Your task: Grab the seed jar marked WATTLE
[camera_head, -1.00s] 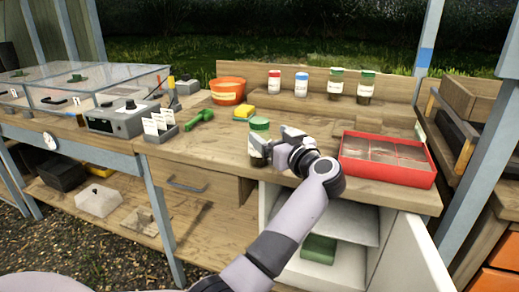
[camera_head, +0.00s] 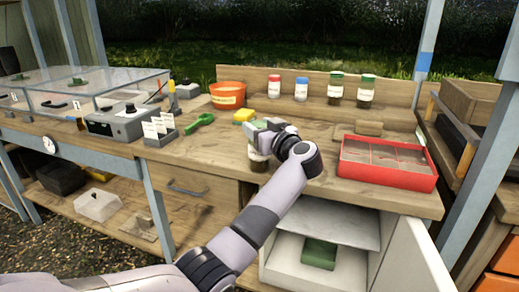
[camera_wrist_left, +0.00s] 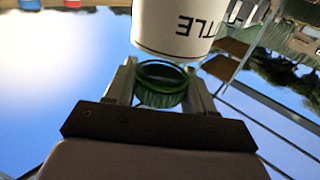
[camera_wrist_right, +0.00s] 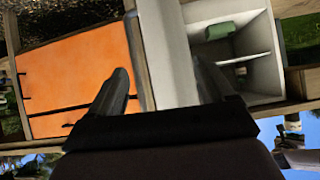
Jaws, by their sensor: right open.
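The WATTLE jar is a clear jar (camera_head: 258,160) with a white label and a green lid. It stands on the bench near the front edge. My right gripper (camera_wrist_right: 165,85) is open and empty, facing an orange panel and a white cabinet.
Jars with red (camera_head: 274,87), blue (camera_head: 301,88) and green lids (camera_head: 336,88) stand along the back. A red tray (camera_head: 388,183) lies to the right, with a wooden block (camera_head: 369,128) behind it.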

